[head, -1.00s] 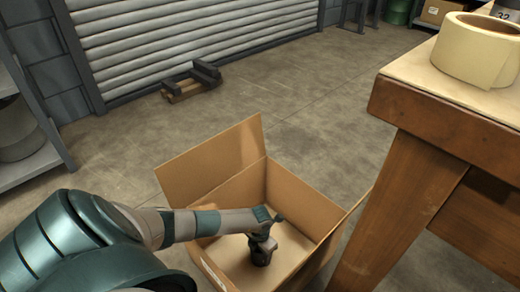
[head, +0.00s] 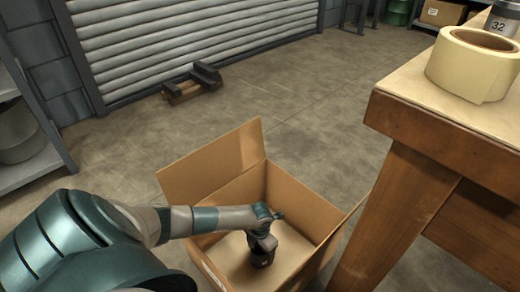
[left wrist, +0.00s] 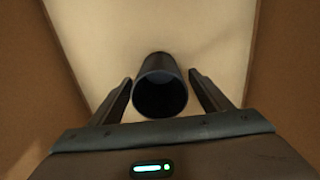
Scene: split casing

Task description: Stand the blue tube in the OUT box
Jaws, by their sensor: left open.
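The open cardboard box (head: 205,175) stands on the floor, left of the workbench. My left arm reaches over its near left side, and my left gripper (head: 262,260) points down inside it. In the left wrist view the dark blue tube (left wrist: 157,66) shows its round open end to the camera, over the pale box floor. It looks upright. My left gripper (left wrist: 160,84) is open, with one finger on each side of the tube and narrow gaps between. In the head view the tube cannot be told apart from the dark gripper. My right gripper is not in view.
A wooden workbench (head: 410,215) rises close to the right of the box, with a tape roll (head: 476,62) and a grey can marked 32 (head: 503,18) on top.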

